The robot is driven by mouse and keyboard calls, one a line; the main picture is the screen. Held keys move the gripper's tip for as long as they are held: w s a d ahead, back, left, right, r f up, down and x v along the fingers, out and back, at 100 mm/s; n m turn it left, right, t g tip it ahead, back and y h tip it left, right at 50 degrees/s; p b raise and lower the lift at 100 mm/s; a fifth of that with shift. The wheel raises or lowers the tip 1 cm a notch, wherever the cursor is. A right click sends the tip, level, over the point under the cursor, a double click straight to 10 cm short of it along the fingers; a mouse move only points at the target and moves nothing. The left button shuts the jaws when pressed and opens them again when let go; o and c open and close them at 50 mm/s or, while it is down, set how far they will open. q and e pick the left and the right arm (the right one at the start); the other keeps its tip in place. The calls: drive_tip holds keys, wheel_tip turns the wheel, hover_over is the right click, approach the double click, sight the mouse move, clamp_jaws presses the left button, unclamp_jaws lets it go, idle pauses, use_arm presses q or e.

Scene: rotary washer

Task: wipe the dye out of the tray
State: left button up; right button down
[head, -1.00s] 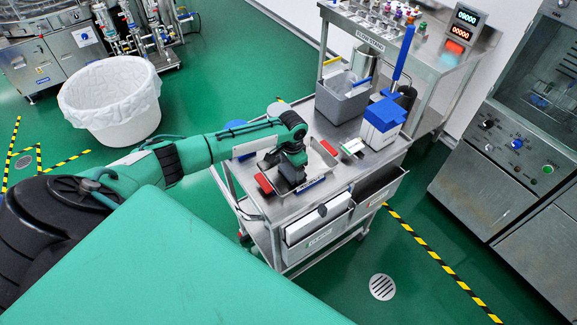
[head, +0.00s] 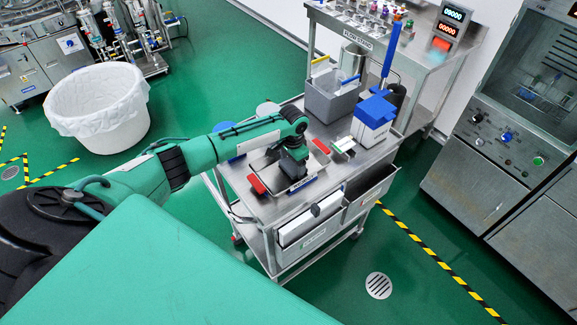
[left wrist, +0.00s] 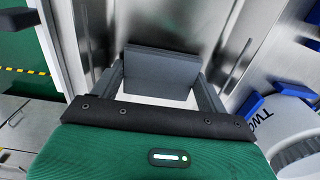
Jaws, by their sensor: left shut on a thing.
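A shallow steel tray with red handles (head: 256,184) lies on top of the steel cart (head: 238,178). My left gripper (head: 293,172) points down over the tray, and its hand hides much of the tray's inside. In the left wrist view its two fingers (left wrist: 160,88) are shut on a dark grey block-like pad (left wrist: 158,66), with bare steel beyond. I cannot tell whether the pad touches the tray floor. No dye can be made out in either view. My right gripper is not in view.
A grey bin (head: 333,98) and a white box with blue top (head: 374,118) stand behind the tray on the cart. A small metal piece (head: 343,147) lies right of it. A lined white waste bin (head: 98,105) stands on the floor at left. A blue-and-white container (left wrist: 280,122) is close right in the wrist view.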

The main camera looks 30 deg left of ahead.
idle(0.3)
use_arm(q)
drive_tip(key=shift+w+d+f+b, duration=0.15)
drive_tip(key=shift+w+d+b, duration=0.15)
drive_tip(key=shift+w+b, duration=0.35)
drive_tip(key=shift+w+d, duration=0.15)
drive_tip(key=shift+w, duration=0.25)
drive_tip(key=shift+s+p, duration=0.5)
drive_tip(key=shift+p, duration=0.25)
drive_tip(key=shift+s+a+p, duration=0.35)
drive_tip(key=shift+s+p, duration=0.15)
drive_tip(key=shift+s, duration=0.1)
drive_tip(key=shift+s+a, duration=0.1)
drive_tip(key=shift+a, duration=0.1)
